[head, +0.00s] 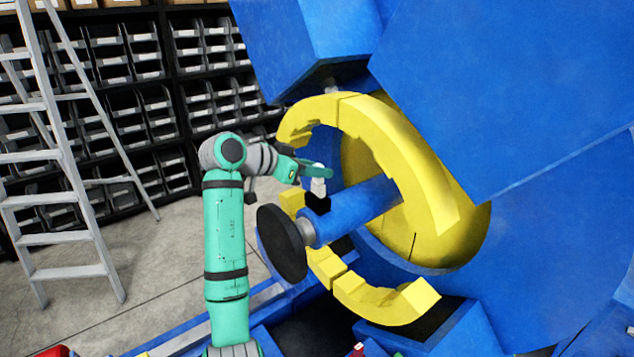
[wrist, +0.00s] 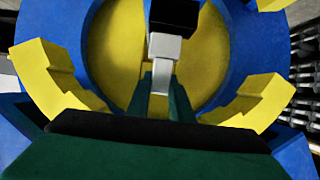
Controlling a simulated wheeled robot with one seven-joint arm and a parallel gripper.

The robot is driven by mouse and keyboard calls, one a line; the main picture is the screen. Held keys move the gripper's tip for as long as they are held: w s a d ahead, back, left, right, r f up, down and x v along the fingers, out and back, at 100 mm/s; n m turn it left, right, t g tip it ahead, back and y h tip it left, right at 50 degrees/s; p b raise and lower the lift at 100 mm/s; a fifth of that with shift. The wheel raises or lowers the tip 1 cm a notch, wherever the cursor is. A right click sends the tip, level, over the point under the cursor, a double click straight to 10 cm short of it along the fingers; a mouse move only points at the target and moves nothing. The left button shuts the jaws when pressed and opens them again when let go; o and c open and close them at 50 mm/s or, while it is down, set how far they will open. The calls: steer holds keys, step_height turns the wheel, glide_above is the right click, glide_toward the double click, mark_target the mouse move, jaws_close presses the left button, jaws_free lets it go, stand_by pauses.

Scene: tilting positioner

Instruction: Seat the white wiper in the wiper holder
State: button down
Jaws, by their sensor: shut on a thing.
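The white wiper (head: 319,187) is a small pale block held upright at the tip of my gripper (head: 324,171). In the wrist view my green fingers (wrist: 160,92) are shut on the wiper (wrist: 164,49). A black block (head: 318,203) is at the wiper's lower end, beside the blue shaft; it also shows in the wrist view (wrist: 174,13). I cannot tell whether this block belongs to the wiper or is the holder, nor whether it touches the shaft. I cannot pick out the wiper holder with certainty.
Yellow ring segments (head: 405,160) curve around the blue shaft (head: 358,210), close to my gripper. A black disc (head: 281,243) caps the shaft's near end. Large blue machine bodies (head: 510,90) fill the right. A ladder (head: 55,160) and bin shelves stand at left, with open floor before them.

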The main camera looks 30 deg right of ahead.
mark_target(313, 181)
steer(key=shift+w+d+f, duration=0.1)
steer(key=shift+w+f, duration=0.1)
steer(key=shift+f, duration=0.05)
steer(key=f, duration=0.3)
steer(key=shift+w+d+f, duration=0.1)
steer(key=shift+w+f, duration=0.05)
steer(key=shift+w, duration=0.1)
steer(key=shift+s+f, duration=0.1)
steer(key=shift+s, duration=0.1)
steer(key=c, duration=1.6)
jaws_free()
steer(key=shift+f, duration=0.1)
steer(key=shift+o, duration=0.2)
steer(key=shift+a+r, duration=0.25)
steer(key=shift+a, duration=0.05)
steer(key=v, duration=1.1)
steer(key=shift+a, duration=0.2)
